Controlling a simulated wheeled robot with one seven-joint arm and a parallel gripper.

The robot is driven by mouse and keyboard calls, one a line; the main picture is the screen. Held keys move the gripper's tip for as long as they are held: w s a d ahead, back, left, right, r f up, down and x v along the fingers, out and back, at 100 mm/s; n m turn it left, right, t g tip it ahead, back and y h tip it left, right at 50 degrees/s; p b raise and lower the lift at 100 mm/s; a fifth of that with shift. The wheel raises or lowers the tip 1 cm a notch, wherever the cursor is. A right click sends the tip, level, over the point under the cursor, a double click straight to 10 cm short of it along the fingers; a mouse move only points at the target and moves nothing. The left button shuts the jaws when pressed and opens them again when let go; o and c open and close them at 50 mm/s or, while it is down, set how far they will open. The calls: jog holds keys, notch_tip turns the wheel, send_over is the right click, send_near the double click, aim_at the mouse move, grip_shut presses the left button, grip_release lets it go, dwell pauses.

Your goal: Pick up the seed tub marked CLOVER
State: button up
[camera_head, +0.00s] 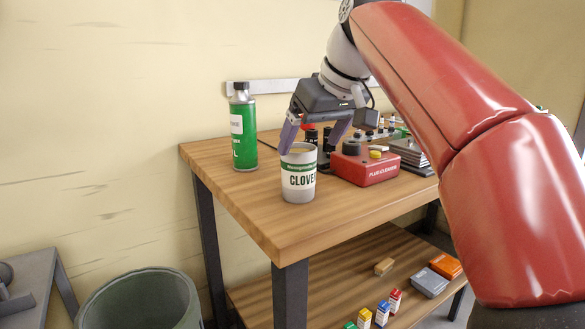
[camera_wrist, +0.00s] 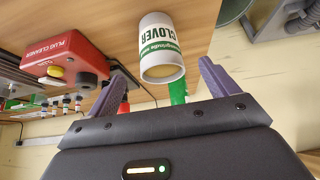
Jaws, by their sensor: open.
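The seed tub marked CLOVER (camera_head: 299,181) is a pale, open-topped cup with a green band. It stands upright near the front left edge of the wooden bench in the head view. My gripper (camera_head: 313,139) is open and empty, at the tub's rim height or a little above, with one purple finger overlapping the rim in the picture. In the wrist view, which is upside down, the tub (camera_wrist: 158,40) appears between the two spread fingers, its mouth towards the camera and mostly beyond the fingertips. I cannot tell whether a finger touches it.
A green spray can (camera_head: 243,128) stands left of the tub. A red plug cleaner box (camera_head: 364,168) sits close on the right. Small bottles and metal parts lie behind it. The bench top (camera_head: 262,212) is clear in front. Small boxes rest on the lower shelf (camera_head: 330,270); a bin (camera_head: 140,300) stands left.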

aim_at(303, 149)
jog(key=b+x, duration=0.1)
jog(key=x, duration=0.6)
jog(key=shift+w+a, duration=0.2)
jog(key=shift+w, duration=0.1)
jog(key=shift+r, duration=0.1)
jog(key=c, duration=1.2)
jog(key=shift+o, duration=0.2)
jog(key=shift+r, duration=0.1)
